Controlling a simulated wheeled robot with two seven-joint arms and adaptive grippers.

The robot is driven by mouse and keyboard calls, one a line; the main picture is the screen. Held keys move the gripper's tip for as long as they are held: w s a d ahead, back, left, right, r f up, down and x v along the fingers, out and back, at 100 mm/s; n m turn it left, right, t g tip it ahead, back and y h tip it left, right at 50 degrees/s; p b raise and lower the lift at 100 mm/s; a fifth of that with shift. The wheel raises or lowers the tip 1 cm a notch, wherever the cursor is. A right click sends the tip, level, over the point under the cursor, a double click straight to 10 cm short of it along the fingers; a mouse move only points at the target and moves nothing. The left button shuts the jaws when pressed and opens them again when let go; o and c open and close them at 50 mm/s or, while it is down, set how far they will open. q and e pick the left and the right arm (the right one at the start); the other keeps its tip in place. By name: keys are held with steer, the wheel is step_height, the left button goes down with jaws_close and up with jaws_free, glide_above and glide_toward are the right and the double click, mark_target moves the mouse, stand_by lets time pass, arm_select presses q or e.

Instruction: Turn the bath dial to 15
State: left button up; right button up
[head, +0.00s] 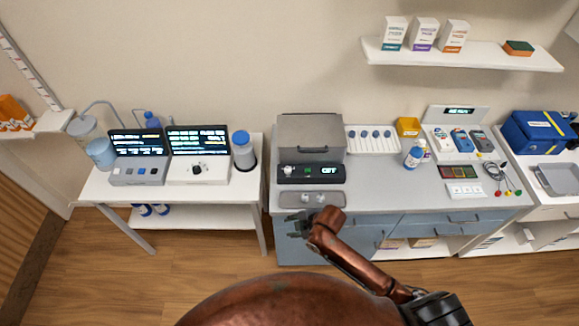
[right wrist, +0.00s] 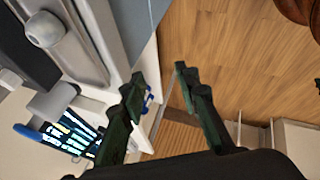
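The bath is a grey lidded box (head: 310,137) at the left end of the grey counter. Its dark front panel (head: 311,173) has a pale dial (head: 288,170) at the left and a lit green-white display that seems to read OFF. My right gripper (head: 297,228) is at the counter's front edge, below and apart from the panel. In the right wrist view my right gripper (right wrist: 160,76) is open, with nothing between its fingers. A pale rounded knob (right wrist: 45,28) shows at that view's upper left. My left gripper is not in view.
A light grey tray (head: 294,199) with two small pale pieces lies between the panel and the counter edge. A vial rack (head: 372,139) stands right of the bath. A white table (head: 235,195) with two lit-screen devices stands left, across a narrow gap.

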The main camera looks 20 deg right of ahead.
steer(key=w+a+r+n, duration=0.3)
steer(key=w+n, duration=0.1)
steer(key=n, duration=0.2)
steer(key=n+g+h+p, duration=0.1)
steer(key=n+h+p, duration=0.1)
steer(key=n, duration=1.5)
glide_toward(289, 169)
steer(key=x, duration=0.8)
steer(key=shift+w+a+f, duration=0.1)
steer(key=shift+w+f, duration=0.05)
steer(key=shift+f, duration=0.2)
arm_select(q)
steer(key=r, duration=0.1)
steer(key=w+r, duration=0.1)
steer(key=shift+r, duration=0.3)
arm_select(e)
steer(key=shift+c, duration=0.7)
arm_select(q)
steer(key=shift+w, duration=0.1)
arm_select(e)
jaws_close()
